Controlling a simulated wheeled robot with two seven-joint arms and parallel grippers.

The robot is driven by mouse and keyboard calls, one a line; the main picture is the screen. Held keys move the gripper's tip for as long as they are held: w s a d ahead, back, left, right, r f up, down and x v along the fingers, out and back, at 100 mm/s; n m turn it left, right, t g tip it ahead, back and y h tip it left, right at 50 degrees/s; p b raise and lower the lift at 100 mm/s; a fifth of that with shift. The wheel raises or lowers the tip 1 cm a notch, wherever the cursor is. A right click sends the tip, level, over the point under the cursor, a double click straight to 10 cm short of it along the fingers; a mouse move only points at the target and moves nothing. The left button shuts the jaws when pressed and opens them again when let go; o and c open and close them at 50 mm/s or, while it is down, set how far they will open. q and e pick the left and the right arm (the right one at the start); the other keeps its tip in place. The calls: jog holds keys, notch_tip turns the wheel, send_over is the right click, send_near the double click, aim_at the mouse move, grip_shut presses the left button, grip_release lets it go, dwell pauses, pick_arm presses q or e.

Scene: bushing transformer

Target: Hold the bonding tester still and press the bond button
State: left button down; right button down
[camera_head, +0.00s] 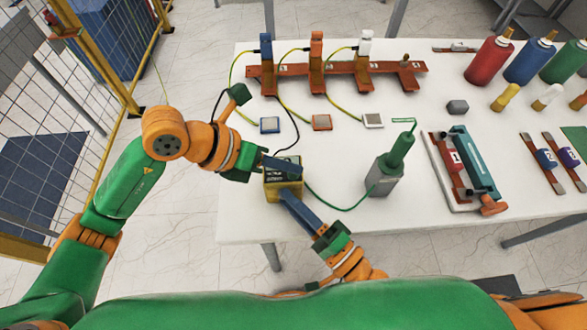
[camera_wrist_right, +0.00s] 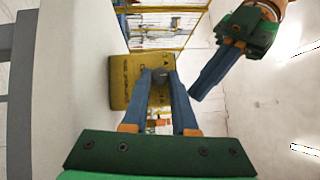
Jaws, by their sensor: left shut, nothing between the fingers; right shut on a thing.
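The bonding tester (camera_head: 290,181) is a small yellow box with a dark top face at the left front edge of the white table. My right gripper (camera_head: 286,196) is shut on it from the near side. In the right wrist view, its fingertips meet at a dark part on the yellow tester (camera_wrist_right: 122,78). My left gripper (camera_head: 288,165) is shut and empty, its blue fingers reaching over the tester's top from the left. In the right wrist view, the left fingertips (camera_wrist_right: 196,94) are to the right of the tester. I cannot make out the bond button or whether the left fingertips touch the tester.
A copper bar (camera_head: 340,69) with blue, orange and white clamps stands behind. Wires run to several small pads (camera_head: 321,122). A green-topped grey device (camera_head: 388,168) stands to the right, with a green cable near the tester.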

aim_at(288, 176)
pick_arm(q)
jog(key=shift+r, duration=0.5)
notch_tip(288, 176, up, 5)
dwell(0.4)
dwell(0.5)
pick_arm(e)
jog(key=c, duration=0.6)
grip_release()
